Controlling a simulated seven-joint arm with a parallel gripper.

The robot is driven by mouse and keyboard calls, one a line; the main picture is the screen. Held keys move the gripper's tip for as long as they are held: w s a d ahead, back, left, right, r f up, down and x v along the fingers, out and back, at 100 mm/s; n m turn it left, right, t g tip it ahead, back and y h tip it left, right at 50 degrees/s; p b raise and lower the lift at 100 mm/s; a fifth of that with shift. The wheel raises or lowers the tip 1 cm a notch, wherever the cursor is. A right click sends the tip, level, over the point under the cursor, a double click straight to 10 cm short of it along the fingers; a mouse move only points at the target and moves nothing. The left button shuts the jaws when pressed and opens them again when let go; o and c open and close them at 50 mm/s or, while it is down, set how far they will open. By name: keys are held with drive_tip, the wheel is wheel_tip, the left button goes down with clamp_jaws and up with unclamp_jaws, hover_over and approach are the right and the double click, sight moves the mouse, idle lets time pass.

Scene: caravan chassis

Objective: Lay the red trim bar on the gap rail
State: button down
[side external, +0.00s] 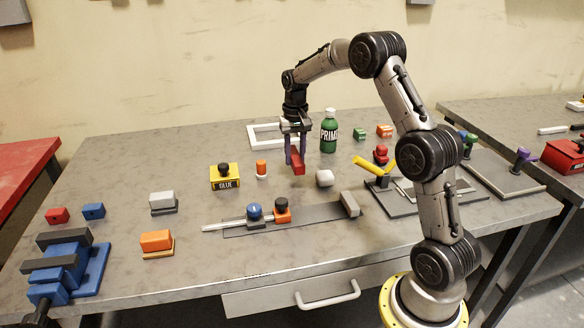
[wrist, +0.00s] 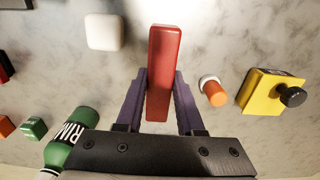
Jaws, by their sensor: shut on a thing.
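My gripper (side external: 294,155) is shut on the red trim bar (side external: 298,164) and holds it above the table, behind the long rail. In the wrist view the red bar (wrist: 165,60) sits between the purple fingers of my gripper (wrist: 161,82) and sticks out past their tips. A long flat dark rail (side external: 325,212) lies on the table in front of the bar. It has a grey block at its right end and a blue-knobbed and an orange slider near its left part. I cannot tell for certain that this is the gap rail.
A green bottle (side external: 329,131) stands close right of my gripper. A white block (side external: 324,178), an orange-topped cylinder (side external: 261,168) and a yellow glue box (side external: 224,178) stand nearby. A yellow-handled clamp fixture (side external: 378,172) is at right, a blue vise (side external: 68,263) at front left.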

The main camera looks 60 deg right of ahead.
sight(292, 177)
drive_tip(key=shift+w+d+f, duration=0.3)
drive_tip(key=shift+w+f, duration=0.3)
drive_tip(key=shift+f, duration=0.2)
drive_tip(key=shift+w+d+f, duration=0.1)
drive_tip(key=shift+w+f, duration=0.05)
drive_tip(key=shift+f, duration=1.55)
drive_tip(key=shift+f, duration=0.15)
drive_tip(key=c, duration=0.5)
unclamp_jaws()
